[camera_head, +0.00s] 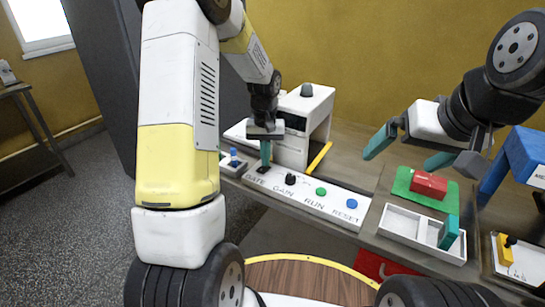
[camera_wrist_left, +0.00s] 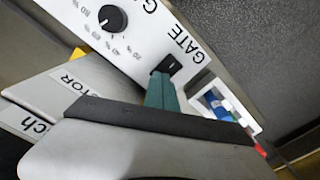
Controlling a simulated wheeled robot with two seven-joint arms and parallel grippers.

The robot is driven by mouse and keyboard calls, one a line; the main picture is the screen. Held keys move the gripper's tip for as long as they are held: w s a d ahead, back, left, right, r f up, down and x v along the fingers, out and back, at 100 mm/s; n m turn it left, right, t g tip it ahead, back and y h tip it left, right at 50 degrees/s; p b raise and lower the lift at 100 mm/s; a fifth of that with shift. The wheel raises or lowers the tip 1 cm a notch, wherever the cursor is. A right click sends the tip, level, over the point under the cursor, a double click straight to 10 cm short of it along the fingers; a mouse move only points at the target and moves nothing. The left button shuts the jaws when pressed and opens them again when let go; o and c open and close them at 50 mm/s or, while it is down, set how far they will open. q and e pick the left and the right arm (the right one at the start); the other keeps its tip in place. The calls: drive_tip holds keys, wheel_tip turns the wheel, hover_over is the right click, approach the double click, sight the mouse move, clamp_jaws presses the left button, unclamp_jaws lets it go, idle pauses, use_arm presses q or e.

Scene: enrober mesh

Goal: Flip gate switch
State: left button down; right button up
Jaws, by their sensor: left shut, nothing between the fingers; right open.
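The gate switch (camera_wrist_left: 169,65) is a small black rocker beside the word GATE on a white control panel (camera_head: 333,208). My left gripper (camera_head: 265,163) is shut and empty, with its teal fingertips pointing down at the left end of the panel. In the left wrist view the teal fingertips (camera_wrist_left: 161,90) are right at the switch and cover part of it; I cannot tell whether they touch it or which way it is tipped. My right gripper (camera_head: 408,152) is open and empty, above the table at the right.
On the panel are a black GAIN knob (camera_head: 291,179), a green RUN button (camera_head: 321,191) and a blue RESET button (camera_head: 352,204). A white machine (camera_head: 305,125) stands behind. A red block (camera_head: 429,185) lies on a green mat (camera_head: 402,185); a white divided tray (camera_head: 400,222) is in front.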

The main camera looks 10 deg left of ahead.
use_arm(q)
wheel_tip(320, 180, up, 7)
drive_tip(key=shift+f, duration=0.2)
idle(0.5)
drive_tip(key=s+r+m+t+h, duration=0.1)
drive_tip(key=s+r+t, duration=0.2)
drive_tip(key=s+r, duration=0.8)
drive_tip(key=s+d+r+t, duration=0.1)
drive_tip(key=s+r, duration=0.1)
drive_tip(key=s, duration=0.4)
drive_tip(key=s+d+r+m+t+h, duration=0.1)
drive_tip(key=s+r+t, duration=0.1)
drive_tip(key=s, duration=0.5)
drive_tip(key=shift+s+m, duration=0.15)
drive_tip(key=shift+m, duration=0.15)
drive_tip(key=shift+d+r, duration=0.1)
